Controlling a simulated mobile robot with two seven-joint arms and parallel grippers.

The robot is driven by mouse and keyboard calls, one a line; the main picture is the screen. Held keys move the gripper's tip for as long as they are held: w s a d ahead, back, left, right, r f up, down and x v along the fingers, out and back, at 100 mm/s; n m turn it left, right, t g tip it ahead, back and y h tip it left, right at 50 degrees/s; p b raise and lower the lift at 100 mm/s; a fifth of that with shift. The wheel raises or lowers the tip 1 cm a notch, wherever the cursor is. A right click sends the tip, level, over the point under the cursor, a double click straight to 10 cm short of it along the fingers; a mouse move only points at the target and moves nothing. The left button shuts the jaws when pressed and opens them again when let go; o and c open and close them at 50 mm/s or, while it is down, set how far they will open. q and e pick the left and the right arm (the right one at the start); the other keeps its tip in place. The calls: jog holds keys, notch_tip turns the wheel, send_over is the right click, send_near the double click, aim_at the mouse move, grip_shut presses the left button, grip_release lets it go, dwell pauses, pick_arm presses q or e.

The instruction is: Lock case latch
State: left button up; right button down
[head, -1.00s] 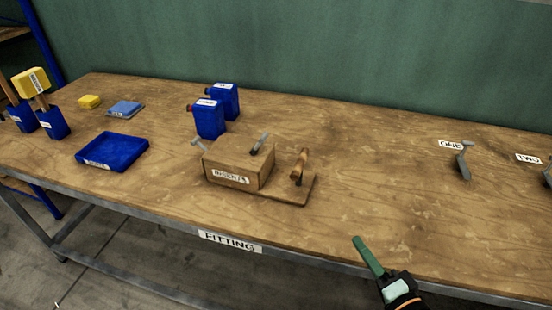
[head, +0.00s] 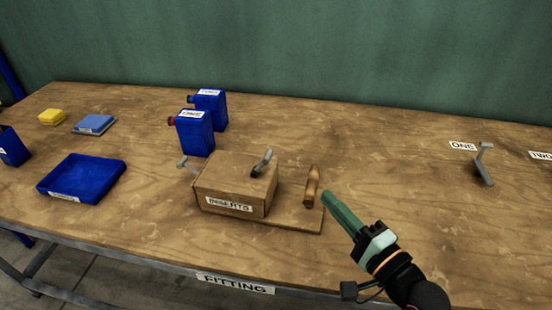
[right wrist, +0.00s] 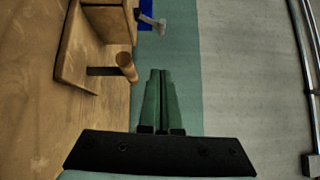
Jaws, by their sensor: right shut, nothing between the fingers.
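The wooden case (head: 236,190), labelled INSERTS, sits on the table with a grey lever (head: 263,161) on its top and another grey lever (head: 186,165) at its left. An upright wooden handle (head: 312,186) stands on the base board at the case's right; it also shows in the right wrist view (right wrist: 126,67). My right gripper (head: 327,194) has green fingers, shut and empty, with the tips just right of the wooden handle. In the right wrist view the fingertips (right wrist: 161,72) appear apart from the handle. I cannot tell which part is the latch. My left gripper is out of view.
Two blue canisters (head: 195,133) stand behind the case. A blue tray (head: 82,177), a blue pad (head: 93,124) and a yellow block (head: 52,116) are at the left. A grey lever (head: 484,164) stands by the ONE label at the right. The table between is clear.

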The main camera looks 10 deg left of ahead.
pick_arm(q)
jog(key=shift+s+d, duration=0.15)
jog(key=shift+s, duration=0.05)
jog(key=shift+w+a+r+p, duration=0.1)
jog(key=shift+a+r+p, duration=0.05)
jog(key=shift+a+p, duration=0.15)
pick_arm(e)
send_near(262, 164)
jog(key=w+a+r, duration=0.2)
jog(key=w, duration=0.3)
jog(key=shift+w, duration=0.4)
